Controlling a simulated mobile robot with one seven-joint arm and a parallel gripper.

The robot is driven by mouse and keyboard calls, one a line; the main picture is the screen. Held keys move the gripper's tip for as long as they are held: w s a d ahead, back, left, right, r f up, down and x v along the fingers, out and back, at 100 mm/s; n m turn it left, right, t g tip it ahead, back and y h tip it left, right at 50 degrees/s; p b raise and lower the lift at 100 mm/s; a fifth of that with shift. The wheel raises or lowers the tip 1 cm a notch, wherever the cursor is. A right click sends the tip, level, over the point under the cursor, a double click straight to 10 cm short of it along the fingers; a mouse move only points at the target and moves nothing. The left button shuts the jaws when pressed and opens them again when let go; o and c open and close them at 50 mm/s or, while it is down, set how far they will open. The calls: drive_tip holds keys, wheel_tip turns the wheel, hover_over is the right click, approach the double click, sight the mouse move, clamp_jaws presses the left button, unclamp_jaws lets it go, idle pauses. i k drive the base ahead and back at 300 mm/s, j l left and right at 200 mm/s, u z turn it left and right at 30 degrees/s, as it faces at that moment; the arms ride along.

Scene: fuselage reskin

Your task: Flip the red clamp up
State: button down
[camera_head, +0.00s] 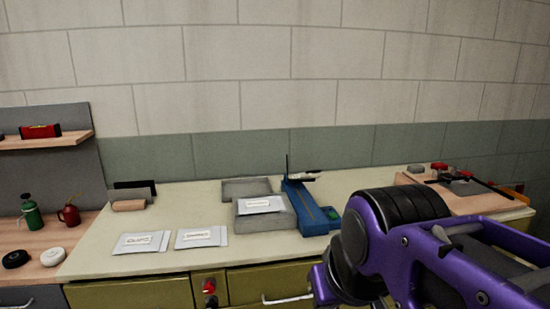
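A wooden board (412,180) lies at the right end of the bench, with a grey sheet (468,187) and dark bars on it. Small red parts (439,166) show at its back edge, and another red part (466,173) sits just right of them. One of these may be the red clamp, but they are too small to tell which, or whether it is up or down. My purple arm covers the lower right and hides the front of the board. My gripper is not in view.
A blue tool (306,205) stands mid-bench beside a grey box (262,221). White packets (142,242) lie at left. A red switch (209,286) is on the bench front. A green bottle (31,215) and red oil can (70,215) stand far left.

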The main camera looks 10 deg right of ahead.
sight(465, 174)
drive_tip(key=z, duration=1.6)
drive_tip(key=i+l+u, duration=0.3)
drive_tip(key=i+l, duration=0.3)
drive_tip(key=i+l+u, duration=0.25)
drive_tip(key=i+l, duration=0.25)
drive_tip(key=l, duration=0.2)
drive_tip(key=i+l+u, duration=0.3)
drive_tip(key=i+l, duration=0.15)
drive_tip(key=l, duration=0.35)
drive_tip(key=i+l+u, duration=0.15)
drive_tip(key=l, duration=0.25)
